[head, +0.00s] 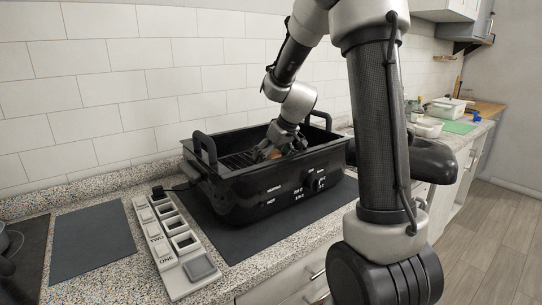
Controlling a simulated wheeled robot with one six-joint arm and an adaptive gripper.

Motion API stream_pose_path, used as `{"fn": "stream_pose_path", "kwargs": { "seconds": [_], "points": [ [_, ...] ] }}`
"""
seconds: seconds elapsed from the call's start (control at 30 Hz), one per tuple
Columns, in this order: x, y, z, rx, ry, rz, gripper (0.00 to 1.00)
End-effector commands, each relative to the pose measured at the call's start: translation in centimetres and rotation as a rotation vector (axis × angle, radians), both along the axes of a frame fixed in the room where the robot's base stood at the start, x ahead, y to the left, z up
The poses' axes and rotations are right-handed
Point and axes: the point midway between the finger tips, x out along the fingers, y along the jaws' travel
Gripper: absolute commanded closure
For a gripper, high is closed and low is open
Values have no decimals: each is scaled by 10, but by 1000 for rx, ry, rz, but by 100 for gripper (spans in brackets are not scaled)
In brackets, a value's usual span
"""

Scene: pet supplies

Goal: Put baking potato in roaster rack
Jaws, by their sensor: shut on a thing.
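The roaster (265,198) is a black, deep rectangular pan with upright handles and dials on its front. It stands on a dark mat on the counter. Its dark wire rack (238,160) shows inside at the left. My gripper (279,152) reaches down inside the roaster, over the rack's right part. It is shut on a small brownish-orange thing, probably the baking potato (274,154), of which only a little shows. The fingers hide most of it. I cannot tell whether it touches the rack.
A pale strip of square compartments (172,262) lies left of the roaster. A grey mat (91,243) lies farther left, beside a cooktop with part of a pan (8,240). The tiled wall is close behind. Containers and a green board (457,127) stand at the far right.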

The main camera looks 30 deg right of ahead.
Motion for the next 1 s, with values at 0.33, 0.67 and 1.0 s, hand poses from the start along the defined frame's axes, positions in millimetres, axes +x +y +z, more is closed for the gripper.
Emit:
{"fn": "stream_pose_path", "kwargs": {
  "seconds": [0.33,0.67,1.0],
  "points": [
    [0,0,-1,0,0,0,0],
    [-7,-2,14,0,-2,1,0],
    [-42,-13,79,-1,-4,0,0]
  ]
}}
